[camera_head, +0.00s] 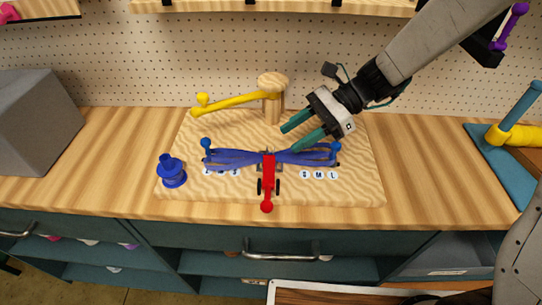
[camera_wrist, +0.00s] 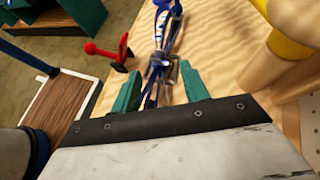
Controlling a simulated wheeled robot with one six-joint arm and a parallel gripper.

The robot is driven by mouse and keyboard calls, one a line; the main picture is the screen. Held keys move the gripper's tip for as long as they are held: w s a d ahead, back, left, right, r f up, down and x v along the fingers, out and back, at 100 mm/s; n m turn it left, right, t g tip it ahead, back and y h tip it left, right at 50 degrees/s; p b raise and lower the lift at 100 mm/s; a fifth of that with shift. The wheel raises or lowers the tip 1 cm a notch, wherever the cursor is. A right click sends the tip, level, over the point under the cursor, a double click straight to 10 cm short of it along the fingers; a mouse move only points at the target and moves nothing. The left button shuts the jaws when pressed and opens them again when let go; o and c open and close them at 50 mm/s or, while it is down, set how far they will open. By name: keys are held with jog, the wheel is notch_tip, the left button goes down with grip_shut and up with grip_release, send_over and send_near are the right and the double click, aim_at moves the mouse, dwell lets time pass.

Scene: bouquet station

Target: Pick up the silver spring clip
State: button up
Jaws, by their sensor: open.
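A small silver piece, seemingly the silver spring clip (camera_wrist: 173,72), shows in the wrist view beside the pinched middle of a blue stem bundle (camera_wrist: 168,40). In the head view the bundle (camera_head: 230,158) lies across the wooden board, and the clip cannot be made out clearly. My gripper (camera_head: 291,138) is open, its teal fingers angled down just behind the bundle's middle. In the wrist view the open fingers (camera_wrist: 160,86) stand on either side of the bundle, with the silver piece near the right finger. Nothing is held.
A red lever (camera_head: 268,182) stands at the bundle's middle, in front. A yellow arm on a wooden post (camera_head: 272,104) is behind. A blue spool (camera_head: 172,172) sits on the board (camera_head: 350,190) at left. A grey box (camera_head: 38,120) is far left. The counter (camera_head: 430,165) right of the board is clear.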

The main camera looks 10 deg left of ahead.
aim_at(272, 149)
jog(key=x, duration=0.6)
jog(key=shift+s+a+r, duration=0.1)
jog(key=shift+s+a, duration=0.2)
jog(key=shift+a, duration=0.15)
grip_shut()
